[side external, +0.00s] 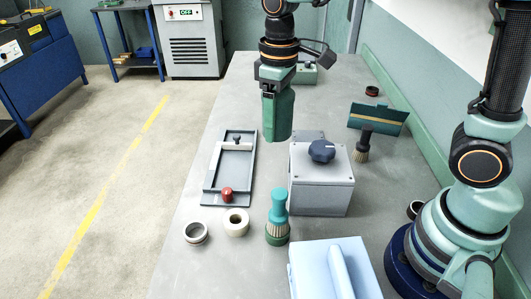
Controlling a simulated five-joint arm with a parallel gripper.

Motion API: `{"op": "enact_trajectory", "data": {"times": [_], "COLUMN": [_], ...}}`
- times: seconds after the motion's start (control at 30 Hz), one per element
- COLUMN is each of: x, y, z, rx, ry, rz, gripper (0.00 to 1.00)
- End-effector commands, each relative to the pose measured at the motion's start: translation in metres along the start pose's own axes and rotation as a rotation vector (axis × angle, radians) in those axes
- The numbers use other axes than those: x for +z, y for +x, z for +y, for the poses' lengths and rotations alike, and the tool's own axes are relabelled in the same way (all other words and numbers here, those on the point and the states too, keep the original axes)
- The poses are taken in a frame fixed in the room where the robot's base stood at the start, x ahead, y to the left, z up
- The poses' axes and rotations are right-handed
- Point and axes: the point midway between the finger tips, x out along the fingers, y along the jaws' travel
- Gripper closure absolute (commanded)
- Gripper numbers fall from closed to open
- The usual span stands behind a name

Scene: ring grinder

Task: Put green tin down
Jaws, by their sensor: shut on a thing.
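The green tin (279,120) is a tall, plain green block-like container, roughly upright. My gripper (276,86) comes down from above and is shut on its upper part. The tin hangs over the grey bench, behind the grey box with the dark knob and to the right of the grey frame. This single view does not show clearly how far its bottom is from the bench top.
A grey frame (207,187) with a red knob lies left. A grey box (329,192) with a dark knob stands in front. Nearby are a teal brush (279,205), rings (236,222), a light blue case (312,278), a dark brush (364,142) and a green plate (392,121).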

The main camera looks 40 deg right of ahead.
Motion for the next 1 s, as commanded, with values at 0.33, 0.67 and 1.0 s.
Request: {"op": "enact_trajectory", "data": {"times": [0.33, 0.67, 1.0], "x": [0.053, 0.056, 0.056], "y": [0.009, 0.010, 0.010], "z": [0.066, 0.070, 0.069], "rx": [0.000, 0.000, 0.000], "ry": [0.390, 0.416, 0.413], "rz": [0.002, 0.001, 0.001], "gripper": [0.94, 0.94, 0.94]}}
